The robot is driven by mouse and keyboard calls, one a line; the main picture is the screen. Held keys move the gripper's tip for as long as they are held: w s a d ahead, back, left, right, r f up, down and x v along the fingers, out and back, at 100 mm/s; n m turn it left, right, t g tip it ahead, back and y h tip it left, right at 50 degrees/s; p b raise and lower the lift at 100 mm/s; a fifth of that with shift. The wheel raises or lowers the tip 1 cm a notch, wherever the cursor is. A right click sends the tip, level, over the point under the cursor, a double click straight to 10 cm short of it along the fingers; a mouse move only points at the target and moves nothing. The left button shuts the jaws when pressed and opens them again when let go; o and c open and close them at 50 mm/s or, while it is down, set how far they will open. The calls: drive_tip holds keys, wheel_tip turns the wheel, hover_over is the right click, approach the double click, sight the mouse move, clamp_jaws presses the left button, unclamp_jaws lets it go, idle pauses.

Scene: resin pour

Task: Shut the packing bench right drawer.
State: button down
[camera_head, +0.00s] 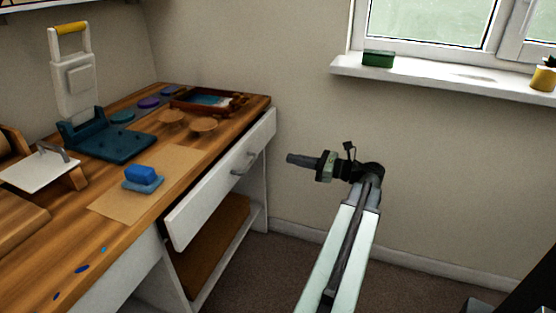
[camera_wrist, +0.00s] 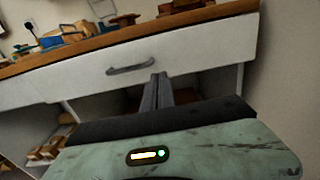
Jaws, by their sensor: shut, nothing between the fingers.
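The packing bench right drawer (camera_head: 214,187) is a white front with a grey bar handle (camera_head: 244,163), standing a little out from under the wooden bench top. In the wrist view the drawer front (camera_wrist: 205,48) spans the picture and its handle (camera_wrist: 130,68) is left of centre. My gripper (camera_head: 290,158) is shut and empty, to the right of the drawer and apart from it in the head view. In the wrist view my gripper's fingers (camera_wrist: 157,90) point at the drawer front, just right of and below the handle. Whether they touch it is hard to tell.
The bench top (camera_head: 75,235) carries a teal press (camera_head: 110,142), a blue block (camera_head: 140,172) on brown paper and a tray (camera_head: 208,101). An open shelf (camera_head: 205,245) lies below the drawer. A window sill (camera_head: 440,80) is at the right; the floor between is clear.

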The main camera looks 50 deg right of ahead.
sight(251, 150)
drive_tip(key=x, duration=1.2)
drive_tip(key=shift+w+a, duration=0.1)
drive_tip(key=shift+w, duration=0.25)
